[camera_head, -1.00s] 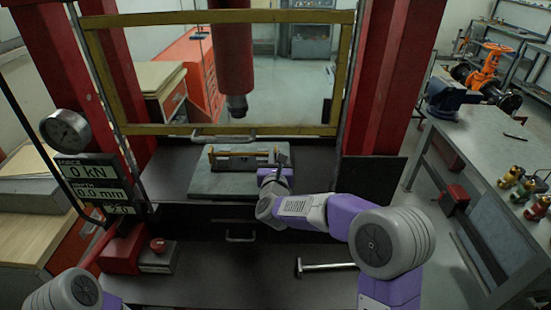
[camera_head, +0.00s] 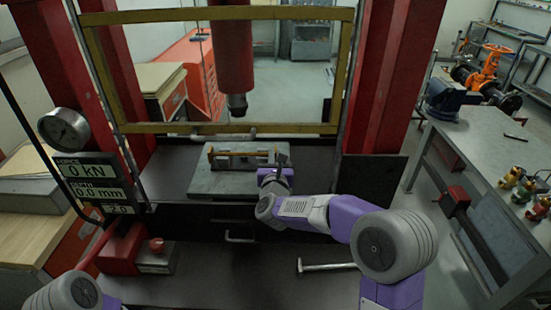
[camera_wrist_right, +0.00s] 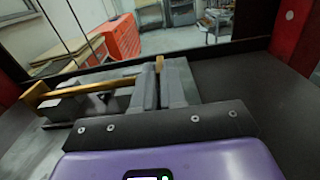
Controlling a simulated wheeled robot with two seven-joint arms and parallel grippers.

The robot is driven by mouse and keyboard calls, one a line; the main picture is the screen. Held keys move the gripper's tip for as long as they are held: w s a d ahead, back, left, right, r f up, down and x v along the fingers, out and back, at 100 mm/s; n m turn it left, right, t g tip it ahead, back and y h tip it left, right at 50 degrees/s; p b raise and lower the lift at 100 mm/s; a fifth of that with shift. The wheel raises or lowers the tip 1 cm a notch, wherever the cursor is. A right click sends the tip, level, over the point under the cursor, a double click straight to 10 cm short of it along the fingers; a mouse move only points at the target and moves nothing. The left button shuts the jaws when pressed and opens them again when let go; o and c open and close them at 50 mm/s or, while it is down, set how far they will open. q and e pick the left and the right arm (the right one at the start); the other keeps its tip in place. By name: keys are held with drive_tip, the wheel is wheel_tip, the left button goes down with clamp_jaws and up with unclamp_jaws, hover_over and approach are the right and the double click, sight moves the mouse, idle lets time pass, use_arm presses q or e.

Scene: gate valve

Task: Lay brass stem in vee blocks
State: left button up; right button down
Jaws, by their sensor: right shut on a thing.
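The brass stem (camera_head: 232,152) lies roughly level across the grey vee blocks (camera_head: 236,162) on the press plate. It also shows in the wrist view (camera_wrist_right: 100,86), with a wider collar at its left end, running over the dark blocks (camera_wrist_right: 65,107). Whether it rests fully in the vees or sits slightly above them, I cannot tell. My right gripper (camera_head: 281,163) is shut on the stem near its right end. In the wrist view its two grey fingers (camera_wrist_right: 160,86) stand close together, with a bit of brass at their tips. My left gripper is out of frame.
The press ram (camera_head: 236,104) hangs above and behind the plate (camera_head: 212,184). Red columns stand on both sides, with a yellow frame behind. A hammer-like tool (camera_head: 325,266) lies on the lower shelf. A bench (camera_head: 480,150) with a vice is at the right.

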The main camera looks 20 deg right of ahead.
drive_tip(key=c, duration=1.1)
unclamp_jaws()
drive_tip(key=shift+f, duration=0.2)
drive_tip(key=shift+s+a, duration=0.1)
drive_tip(key=shift+s, duration=0.1)
drive_tip(key=shift+b+v, duration=0.8)
drive_tip(key=shift+v, duration=2.8)
drive_tip(key=shift+r, duration=0.2)
